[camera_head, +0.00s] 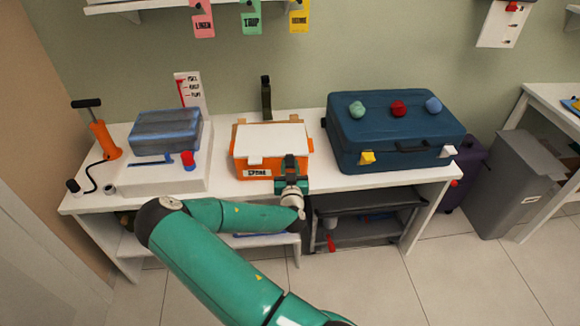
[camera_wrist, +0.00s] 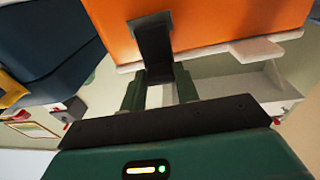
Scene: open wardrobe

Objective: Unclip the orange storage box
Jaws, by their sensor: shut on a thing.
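The orange storage box (camera_head: 240,155) stands on the white bench with its white lid (camera_head: 272,135) on top, lying flat. A white clip (camera_head: 255,160) shows at the left of the box's front; it also shows in the wrist view (camera_wrist: 256,50). My gripper (camera_head: 290,164) is at the right of the box's front, at the lid's edge.
A blue suitcase (camera_head: 390,157) with coloured knobs stands close on the right. A blue-grey case (camera_head: 165,130) on a white block (camera_head: 195,180) is on the left, with an orange pump (camera_head: 104,138) beyond. A dark upright object (camera_head: 266,98) stands behind the box.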

